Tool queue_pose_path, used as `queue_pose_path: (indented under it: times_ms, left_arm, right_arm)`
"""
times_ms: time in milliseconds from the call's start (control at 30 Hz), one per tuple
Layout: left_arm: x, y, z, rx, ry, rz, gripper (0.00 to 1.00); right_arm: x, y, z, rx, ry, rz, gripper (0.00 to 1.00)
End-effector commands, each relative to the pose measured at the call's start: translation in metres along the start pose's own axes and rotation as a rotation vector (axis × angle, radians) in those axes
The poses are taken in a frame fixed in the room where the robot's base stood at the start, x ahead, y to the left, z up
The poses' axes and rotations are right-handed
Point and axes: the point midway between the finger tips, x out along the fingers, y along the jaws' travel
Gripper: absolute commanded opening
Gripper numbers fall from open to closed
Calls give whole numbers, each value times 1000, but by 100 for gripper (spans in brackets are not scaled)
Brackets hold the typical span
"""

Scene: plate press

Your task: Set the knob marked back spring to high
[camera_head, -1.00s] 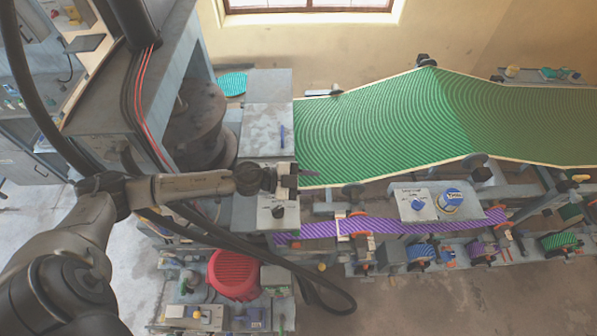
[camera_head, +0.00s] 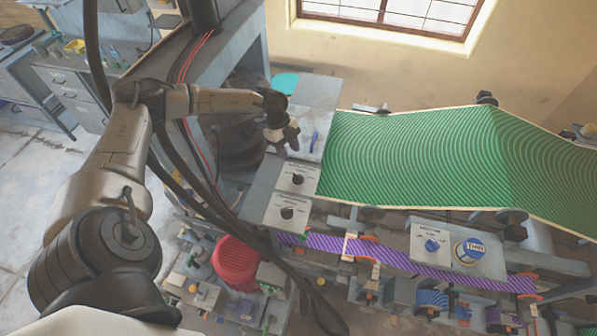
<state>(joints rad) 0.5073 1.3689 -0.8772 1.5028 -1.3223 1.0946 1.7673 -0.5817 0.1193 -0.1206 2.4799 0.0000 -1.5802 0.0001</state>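Two black knobs sit on pale panels left of the green belt: an upper knob (camera_head: 297,179) and a lower knob (camera_head: 287,213). Each has small print beside it that I cannot read, so I cannot tell which is marked back spring. A blue knob (camera_head: 432,245) sits on a separate panel at the right. My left gripper (camera_head: 288,151) hangs above the grey housing, just beyond the upper black knob in the picture and apart from it. Its two fingertips point down and look parted, with nothing between them. My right gripper is not in view.
A green striped belt (camera_head: 420,155) fills the right side. A blue handle (camera_head: 314,140) stands on the grey housing (camera_head: 315,100) near my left gripper. A purple belt (camera_head: 400,258), a red round part (camera_head: 236,262) and dark hoses lie below.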

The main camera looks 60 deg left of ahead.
Motion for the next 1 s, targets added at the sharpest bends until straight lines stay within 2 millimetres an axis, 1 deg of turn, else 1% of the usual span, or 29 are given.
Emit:
queue_pose_path:
  times_ms: [33,100,300,500,700,1000]
  left_arm:
    - [9,1,-2,0,3,4,39]
    - [23,1,-2,0,3,3,39]
    - [58,0,-2,1,3,2,39]
    - [83,0,-2,1,3,1,39]
    - [96,0,-1,2,3,0,39]
    - [99,0,-1,2,3,0,39]
  right_arm:
    - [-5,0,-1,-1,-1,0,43]
    - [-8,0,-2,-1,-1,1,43]
    - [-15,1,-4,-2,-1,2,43]
    - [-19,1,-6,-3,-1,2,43]
    - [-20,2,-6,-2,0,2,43]
    - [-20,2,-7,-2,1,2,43]
